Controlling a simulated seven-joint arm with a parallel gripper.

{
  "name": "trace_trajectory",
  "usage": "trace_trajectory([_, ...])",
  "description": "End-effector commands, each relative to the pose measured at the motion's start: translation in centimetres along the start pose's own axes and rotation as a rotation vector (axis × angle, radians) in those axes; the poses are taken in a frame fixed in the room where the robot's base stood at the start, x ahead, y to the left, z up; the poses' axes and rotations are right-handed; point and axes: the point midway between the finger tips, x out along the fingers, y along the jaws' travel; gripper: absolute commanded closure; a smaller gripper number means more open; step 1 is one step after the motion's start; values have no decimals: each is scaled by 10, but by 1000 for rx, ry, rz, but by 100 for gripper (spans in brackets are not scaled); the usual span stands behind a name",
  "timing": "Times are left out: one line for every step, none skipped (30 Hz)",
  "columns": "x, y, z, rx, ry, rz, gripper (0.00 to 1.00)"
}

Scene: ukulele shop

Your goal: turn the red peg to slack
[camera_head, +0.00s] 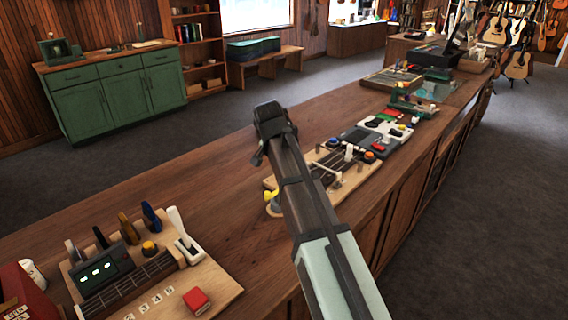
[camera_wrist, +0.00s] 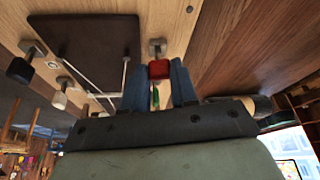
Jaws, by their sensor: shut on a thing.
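The red peg (camera_wrist: 158,69) sits between the two blue-grey fingers of my gripper (camera_wrist: 158,75) in the wrist view. The gripper is shut on it. The peg is on a metal post at the edge of a dark plate (camera_wrist: 88,45) on a pale wooden board (camera_wrist: 178,18). A black peg (camera_wrist: 20,70) and a cream peg (camera_wrist: 58,99) stand on the plate's other side. Thin pale strings run across the plate. In the head view my gripper (camera_head: 260,155) is mostly hidden behind my arm, and the red peg is hidden too.
The long wooden counter (camera_head: 215,155) carries several boards with knobs. One board with a red block (camera_head: 197,300) lies at the lower left. A board with a white lever (camera_head: 348,152) lies right of my arm. A green cabinet (camera_head: 120,90) stands across the grey floor.

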Motion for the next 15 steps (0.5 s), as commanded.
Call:
trace_trajectory([0,-2,-1,40,-1,19,100])
trace_trajectory([0,-2,-1,67,-1,29,100])
trace_trajectory([0,-2,-1,102,-1,43,100])
trace_trajectory([0,-2,-1,127,-1,55,100])
trace_trajectory([0,-3,-1,153,-1,65,100])
trace_trajectory([0,-3,-1,186,-1,78,100])
trace_trajectory([0,-3,-1,211,-1,89,100])
trace_trajectory([0,-3,-1,235,-1,99,100])
trace_trajectory([0,-4,-1,266,-1,112,100])
trace_trajectory([0,-4,-1,289,-1,121,100])
trace_trajectory([0,-4,-1,310,-2,130,100])
trace_trajectory([0,-4,-1,338,-2,142,100])
trace_trajectory([0,-4,-1,358,-2,150,100])
trace_trajectory([0,-4,-1,378,-1,157,100])
trace_trajectory([0,-4,-1,402,-1,168,100])
